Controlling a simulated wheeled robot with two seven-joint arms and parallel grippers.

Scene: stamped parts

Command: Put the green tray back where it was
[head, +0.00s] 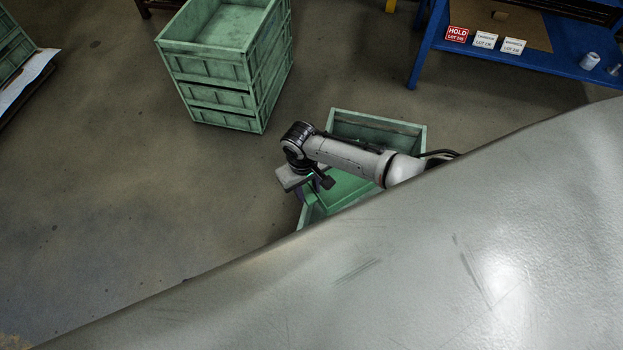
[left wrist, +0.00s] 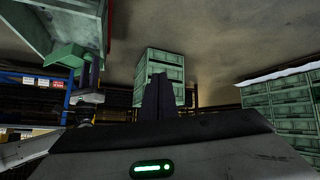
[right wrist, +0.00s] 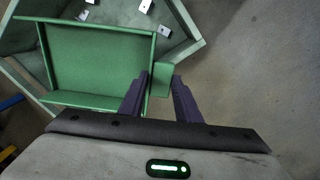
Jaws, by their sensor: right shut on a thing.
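The green tray (right wrist: 95,62) is a shallow rectangle with a side tab (right wrist: 160,78). My right gripper (right wrist: 161,85) is shut on that tab, one purple finger on each side. In the right wrist view the tray overlaps the opening of a pale green crate (right wrist: 188,28); I cannot tell how deep it sits. In the head view the tray (head: 345,188) shows partly behind my right arm, at the crate (head: 385,133). My left gripper (left wrist: 157,95) has its fingers together with nothing between them. It is out of the head view.
Small metal parts (right wrist: 146,6) lie in the crate. A stack of green crates (head: 215,95) stands at the upper left. A blue table (head: 560,57) with a red HOLD card (head: 457,34) is at the upper right. Floor is clear between the stack and my right arm.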

